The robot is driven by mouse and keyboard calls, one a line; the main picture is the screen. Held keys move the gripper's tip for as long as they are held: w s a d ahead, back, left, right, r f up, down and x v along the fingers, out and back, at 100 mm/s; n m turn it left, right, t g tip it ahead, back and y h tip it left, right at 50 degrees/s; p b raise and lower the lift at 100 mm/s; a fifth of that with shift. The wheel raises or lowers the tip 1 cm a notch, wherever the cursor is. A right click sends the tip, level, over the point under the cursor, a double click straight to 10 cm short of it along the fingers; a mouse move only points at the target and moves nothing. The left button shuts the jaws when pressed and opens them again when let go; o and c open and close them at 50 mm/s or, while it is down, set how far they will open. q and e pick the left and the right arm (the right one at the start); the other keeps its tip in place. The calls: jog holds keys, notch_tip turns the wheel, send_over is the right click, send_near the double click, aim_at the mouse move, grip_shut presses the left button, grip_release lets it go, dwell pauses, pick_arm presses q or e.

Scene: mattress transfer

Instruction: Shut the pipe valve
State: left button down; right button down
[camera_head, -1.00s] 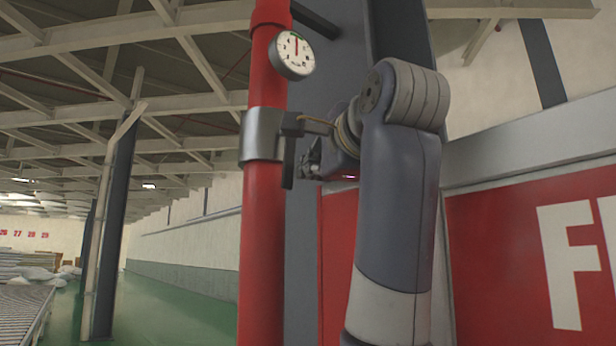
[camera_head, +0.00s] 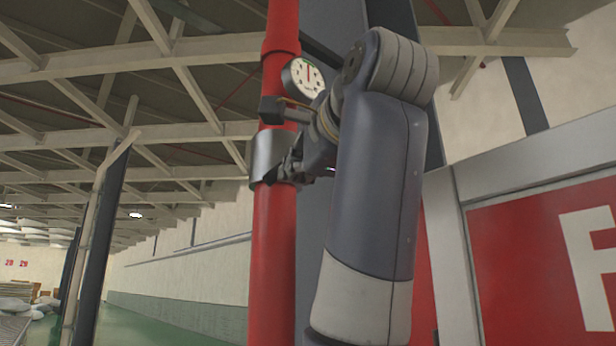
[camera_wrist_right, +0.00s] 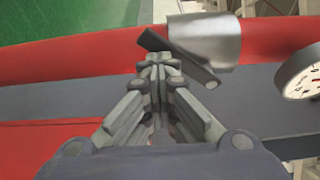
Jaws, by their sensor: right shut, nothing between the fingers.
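A red vertical pipe (camera_head: 274,240) carries a silver valve collar (camera_head: 268,155). In the right wrist view the collar (camera_wrist_right: 205,38) has a dark bar handle (camera_wrist_right: 192,62) lying at a slant beside it. My right gripper (camera_head: 274,177) is shut and empty, in front of the collar's lower right edge. In the wrist view its fingertips (camera_wrist_right: 159,66) are close to the handle's middle; whether they touch it I cannot tell. In the head view the gripper and wrist hide most of the handle. My left gripper is not in view.
A round white gauge (camera_head: 304,77) sticks out from the pipe above the collar, close to my right wrist. A grey column (camera_head: 318,230) stands behind the pipe, and a red lettered panel (camera_head: 510,260) is at the right. Open green floor (camera_head: 150,330) lies left of the pipe.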

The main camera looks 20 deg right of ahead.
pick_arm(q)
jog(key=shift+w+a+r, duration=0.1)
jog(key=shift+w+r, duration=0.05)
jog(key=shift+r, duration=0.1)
pick_arm(e)
jog(key=shift+a+r, duration=0.2)
jog(key=shift+a, duration=0.3)
jog(key=shift+s, duration=0.1)
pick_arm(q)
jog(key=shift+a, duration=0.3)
pick_arm(e)
jog(key=shift+s, duration=0.1)
dwell(0.5)
